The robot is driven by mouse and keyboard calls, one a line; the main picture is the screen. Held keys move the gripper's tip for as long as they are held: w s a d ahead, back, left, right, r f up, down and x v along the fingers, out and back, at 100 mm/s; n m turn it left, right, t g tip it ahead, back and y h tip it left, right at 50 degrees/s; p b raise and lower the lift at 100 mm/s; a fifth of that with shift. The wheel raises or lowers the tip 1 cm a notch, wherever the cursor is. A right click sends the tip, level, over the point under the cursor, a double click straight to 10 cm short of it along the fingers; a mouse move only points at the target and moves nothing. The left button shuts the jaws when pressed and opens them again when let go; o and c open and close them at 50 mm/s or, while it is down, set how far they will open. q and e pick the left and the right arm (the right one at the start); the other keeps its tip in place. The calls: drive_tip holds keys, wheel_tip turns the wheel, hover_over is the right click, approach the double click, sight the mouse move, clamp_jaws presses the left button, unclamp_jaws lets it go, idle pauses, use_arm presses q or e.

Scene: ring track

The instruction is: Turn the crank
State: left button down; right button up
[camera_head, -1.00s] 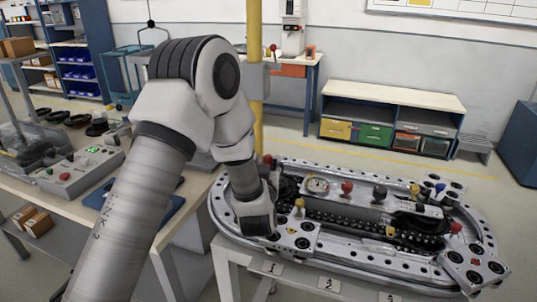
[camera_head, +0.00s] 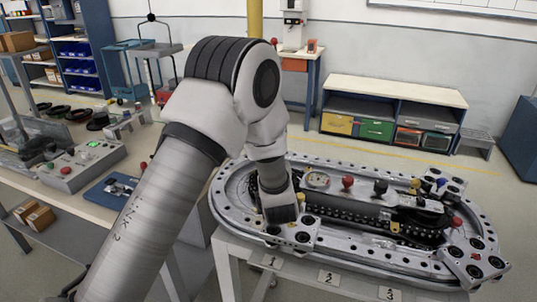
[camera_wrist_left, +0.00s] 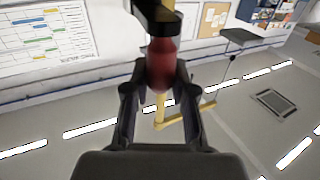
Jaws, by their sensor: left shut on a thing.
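The ring track (camera_head: 345,262) is a grey metal oval on a stand, with black chain, several carriages and coloured knobs. My left arm reaches over its left end in the head view, and the wrist hides the crank there. In the left wrist view, the crank's red handle (camera_wrist_left: 161,66) stands between the two dark fingers of my left gripper (camera_wrist_left: 160,88), which is shut on it. A black crank arm (camera_wrist_left: 157,12) shows at the handle's top end. My right gripper is in neither view.
A workbench at the left carries a control box (camera_head: 82,165) and a blue tray (camera_head: 112,188). A yellow post (camera_head: 255,20) stands behind my arm. A low cabinet (camera_head: 390,110) stands at the back wall. The floor right of the track is clear.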

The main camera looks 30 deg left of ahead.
use_arm(q)
drive_tip(key=shift+w+d+r+n+g+y, duration=0.15)
drive_tip(key=shift+d+n+g+y, duration=0.1)
drive_tip(key=shift+n+g+y, duration=0.2)
drive_tip(key=shift+w+d+f+n+g+y, duration=0.1)
drive_tip(key=shift+d+n+g+y, duration=0.1)
drive_tip(key=shift+n+g+y, duration=0.25)
drive_tip(key=shift+w+d+n+g+y, duration=0.15)
drive_tip(key=shift+n+g+y, duration=0.15)
drive_tip(key=shift+g+y, duration=0.15)
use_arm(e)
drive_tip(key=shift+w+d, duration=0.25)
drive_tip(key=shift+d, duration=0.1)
use_arm(q)
drive_tip(key=c, duration=0.9)
unclamp_jaws()
drive_tip(key=shift+c, duration=0.2)
drive_tip(key=v, duration=0.7)
